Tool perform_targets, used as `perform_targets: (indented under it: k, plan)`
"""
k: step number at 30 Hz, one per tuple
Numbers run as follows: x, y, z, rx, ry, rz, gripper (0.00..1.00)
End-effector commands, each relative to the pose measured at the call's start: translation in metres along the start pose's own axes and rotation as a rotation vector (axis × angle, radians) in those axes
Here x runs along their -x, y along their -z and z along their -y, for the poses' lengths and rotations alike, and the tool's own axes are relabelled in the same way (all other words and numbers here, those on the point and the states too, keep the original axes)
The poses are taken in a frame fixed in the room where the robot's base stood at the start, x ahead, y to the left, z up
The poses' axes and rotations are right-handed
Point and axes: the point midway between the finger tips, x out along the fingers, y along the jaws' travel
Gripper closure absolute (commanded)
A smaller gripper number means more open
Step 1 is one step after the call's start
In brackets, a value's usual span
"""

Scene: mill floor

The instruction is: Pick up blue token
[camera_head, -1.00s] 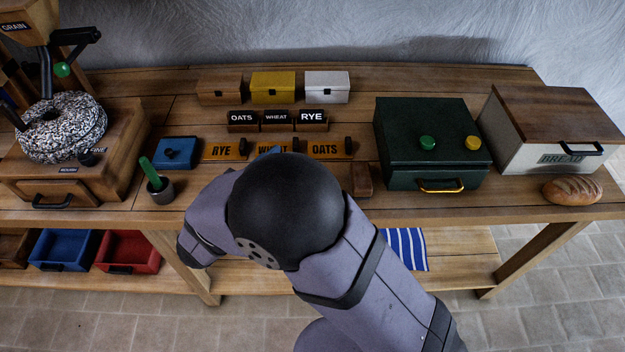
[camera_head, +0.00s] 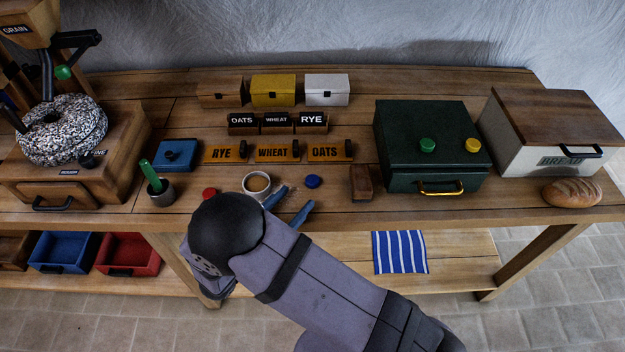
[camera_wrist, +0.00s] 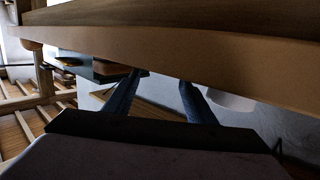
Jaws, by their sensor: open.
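The blue token (camera_head: 312,181) is a small round piece lying on the bench top, in front of the OATS block and right of the mug. My gripper (camera_head: 289,205) is open, with two blue fingers and nothing between them. It is at the bench's front edge, apart from the blue token, which lies just beyond and right of the fingertips. In the wrist view my gripper (camera_wrist: 160,82) shows both fingers spread, below a long wooden edge. I cannot make out the blue token in that view.
A mug with brown contents (camera_head: 257,183) stands close beside the left finger. A red token (camera_head: 209,194) lies left of it. A brown block (camera_head: 361,182) and a green box (camera_head: 432,145) stand to the right. RYE, WHEAT and OATS blocks (camera_head: 278,151) lie behind.

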Motion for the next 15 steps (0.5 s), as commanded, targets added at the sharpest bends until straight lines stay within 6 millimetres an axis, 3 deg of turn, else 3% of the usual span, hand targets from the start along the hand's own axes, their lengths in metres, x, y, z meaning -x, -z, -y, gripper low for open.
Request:
perform_targets:
  k: [11,15]
  plan:
    - [-0.019,0.002,0.0,0.001,-0.002,0.001,0.49]
    - [-0.034,0.005,0.0,0.001,-0.005,0.001,0.49]
